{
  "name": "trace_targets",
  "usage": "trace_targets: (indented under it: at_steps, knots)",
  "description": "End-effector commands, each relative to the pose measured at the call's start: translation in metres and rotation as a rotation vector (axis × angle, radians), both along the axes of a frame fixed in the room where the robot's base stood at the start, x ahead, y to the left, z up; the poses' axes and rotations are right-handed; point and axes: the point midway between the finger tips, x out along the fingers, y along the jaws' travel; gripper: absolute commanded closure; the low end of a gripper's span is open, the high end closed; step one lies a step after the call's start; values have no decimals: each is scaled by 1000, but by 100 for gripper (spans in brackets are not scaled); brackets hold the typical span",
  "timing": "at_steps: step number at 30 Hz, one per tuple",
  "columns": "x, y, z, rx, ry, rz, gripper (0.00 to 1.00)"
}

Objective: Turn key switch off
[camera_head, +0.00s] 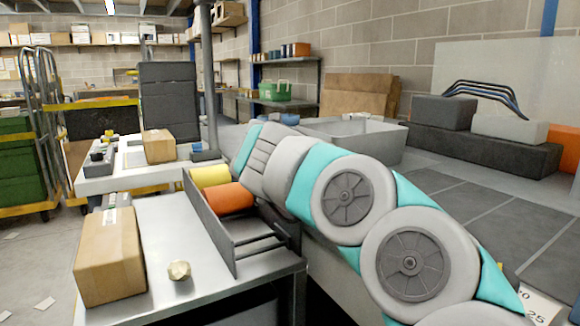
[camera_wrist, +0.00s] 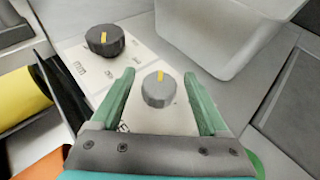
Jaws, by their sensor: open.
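A light grey round knob (camera_wrist: 158,91) with a yellow pointer mark sits on a white labelled panel (camera_wrist: 137,58) in the wrist view. Its yellow mark points up in the picture. A larger dark knob (camera_wrist: 104,41), also with a yellow mark, is up and left of it. I cannot tell from the labels which one is the key switch. My gripper (camera_wrist: 157,80) is open, with its green fingers on either side of the light grey knob and apparently not touching it. In the head view my arm hides the panel and the gripper.
A yellow roll (camera_head: 210,176) and an orange roll (camera_head: 229,198) lie in a dark rack left of my arm. A grey bin (camera_wrist: 215,42) stands close beyond the panel. Cardboard boxes (camera_head: 109,258) (camera_head: 158,146) stand on the tables at left.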

Motion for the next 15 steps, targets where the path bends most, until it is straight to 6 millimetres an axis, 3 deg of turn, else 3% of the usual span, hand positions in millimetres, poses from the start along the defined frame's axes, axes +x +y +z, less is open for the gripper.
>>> trace_targets:
  at_steps: [8, 15]
  knots:
    - [-4, 1, 2, 1, -1, 2, 22]
    - [-29, 7, 12, -1, -2, 4, 22]
